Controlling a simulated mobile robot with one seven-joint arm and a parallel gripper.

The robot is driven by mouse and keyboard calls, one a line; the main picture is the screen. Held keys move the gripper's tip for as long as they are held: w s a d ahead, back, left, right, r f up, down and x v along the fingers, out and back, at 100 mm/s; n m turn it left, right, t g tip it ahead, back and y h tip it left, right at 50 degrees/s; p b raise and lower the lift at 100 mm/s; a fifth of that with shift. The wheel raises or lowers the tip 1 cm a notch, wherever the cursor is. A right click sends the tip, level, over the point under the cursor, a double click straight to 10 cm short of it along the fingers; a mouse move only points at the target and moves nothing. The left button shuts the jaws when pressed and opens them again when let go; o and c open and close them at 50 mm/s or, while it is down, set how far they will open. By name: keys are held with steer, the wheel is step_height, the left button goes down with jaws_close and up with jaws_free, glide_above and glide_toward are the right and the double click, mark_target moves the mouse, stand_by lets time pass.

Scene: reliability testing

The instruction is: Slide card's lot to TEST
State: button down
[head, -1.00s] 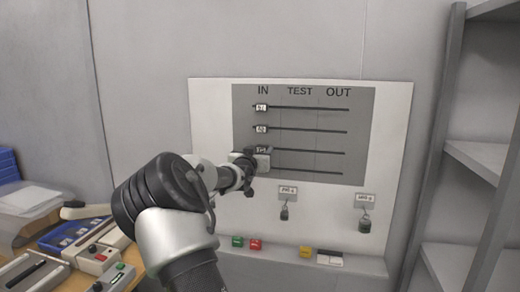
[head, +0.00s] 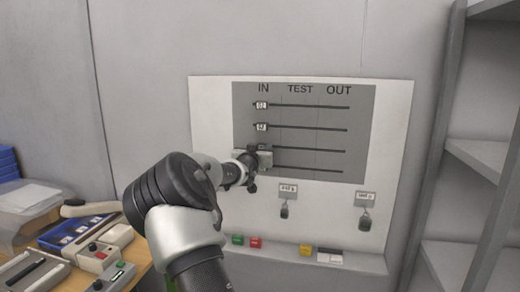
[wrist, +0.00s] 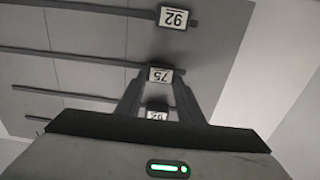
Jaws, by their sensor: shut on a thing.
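A grey panel (head: 310,165) on the wall board has columns IN, TEST and OUT and several horizontal slots. The first-row tag (head: 262,105) and second-row tag (head: 262,127) sit at the IN end. My gripper (head: 264,157) is at the IN end of the third row and hides its tag there. In the wrist view, turned upside down, the fingers are shut on the third-row tag (wrist: 160,75). Another tag (wrist: 174,17) sits on the neighbouring slot, and a further tag (wrist: 157,115) shows between the fingers. The numbers are hard to read.
A ledge holds green, red and yellow blocks and a black-and-white card (head: 330,257). Grey shelves (head: 475,160) stand right; a cluttered bench is at left. The slots right of my gripper look clear.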

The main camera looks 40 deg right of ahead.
steer(key=b, duration=0.8)
glide_toward(298, 146)
steer(key=x, duration=0.5)
steer(key=shift+w+a+f, duration=0.1)
steer(key=shift+w+a, duration=0.1)
steer(key=shift+w, duration=0.05)
steer(key=shift+s+d, duration=0.2)
steer(key=shift+s, duration=0.05)
steer(key=c, duration=1.2)
jaws_free()
steer(key=shift+r, duration=0.2)
steer(key=p+v, duration=0.1)
steer(key=v, duration=1.6)
steer(key=shift+a, duration=0.25)
